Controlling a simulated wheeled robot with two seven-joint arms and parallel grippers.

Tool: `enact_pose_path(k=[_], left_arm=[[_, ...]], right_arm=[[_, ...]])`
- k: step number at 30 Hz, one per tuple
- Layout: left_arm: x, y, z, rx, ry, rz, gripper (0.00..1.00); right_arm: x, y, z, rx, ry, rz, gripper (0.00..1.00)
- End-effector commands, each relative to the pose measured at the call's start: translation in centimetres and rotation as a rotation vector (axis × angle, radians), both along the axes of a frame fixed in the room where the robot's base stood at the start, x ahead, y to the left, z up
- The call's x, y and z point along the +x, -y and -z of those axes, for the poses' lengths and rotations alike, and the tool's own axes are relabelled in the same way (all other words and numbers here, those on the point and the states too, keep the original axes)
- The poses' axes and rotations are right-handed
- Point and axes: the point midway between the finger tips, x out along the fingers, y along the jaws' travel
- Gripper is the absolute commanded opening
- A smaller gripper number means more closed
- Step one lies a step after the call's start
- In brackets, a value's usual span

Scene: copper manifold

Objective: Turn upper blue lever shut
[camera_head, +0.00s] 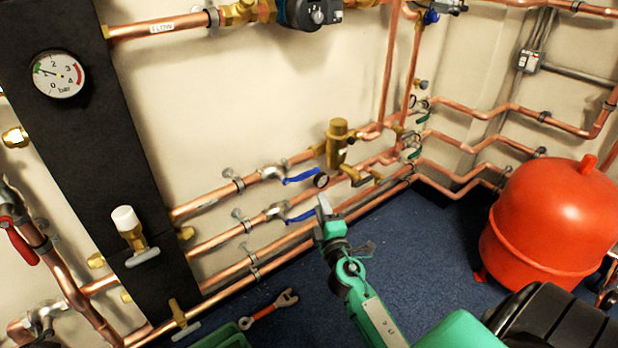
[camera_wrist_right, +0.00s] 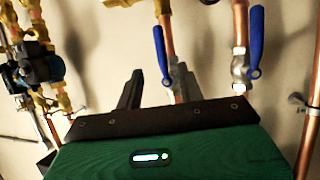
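The upper blue lever (camera_head: 301,176) sits on a silver valve in a copper pipe and lies roughly along that pipe. The lower blue lever (camera_head: 302,215) is on the pipe below. My right gripper (camera_head: 324,206) is in front of the pipes, close to the lower lever's tip in the head view. In the right wrist view, the gripper's two dark fingers (camera_wrist_right: 157,88) are apart, with the upper lever (camera_wrist_right: 160,52) seen between them. The lower lever (camera_wrist_right: 256,42) is to their right. I cannot tell the depth gap, and no contact shows. My left gripper is not in view.
A red tank (camera_head: 551,222) stands at the right. A wrench (camera_head: 268,309) lies on the blue floor. A black panel (camera_head: 88,150) is at the left.

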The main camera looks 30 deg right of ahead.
Motion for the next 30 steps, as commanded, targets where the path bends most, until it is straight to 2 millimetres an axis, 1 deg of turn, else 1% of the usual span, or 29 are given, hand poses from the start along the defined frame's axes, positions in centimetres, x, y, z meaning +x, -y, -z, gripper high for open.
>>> enact_pose_path(k=[1, 12, 18, 24, 30], left_arm=[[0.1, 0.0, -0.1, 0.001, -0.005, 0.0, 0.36], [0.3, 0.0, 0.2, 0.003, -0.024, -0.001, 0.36], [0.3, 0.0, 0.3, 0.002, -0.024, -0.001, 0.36], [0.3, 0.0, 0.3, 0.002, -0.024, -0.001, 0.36], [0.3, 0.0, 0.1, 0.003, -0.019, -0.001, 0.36]], right_arm=[[0.8, 0.3, -0.4, -0.001, 0.002, -0.001, 0.38], [7.2, 2.4, -1.6, 0.0, 0.001, 0.0, 0.38], [10.0, 3.3, -1.9, 0.0, -0.001, -0.001, 0.38], [11.4, 3.8, -2.2, 0.002, -0.001, -0.001, 0.38], [11.7, 3.9, -2.3, 0.002, -0.001, -0.001, 0.38]])
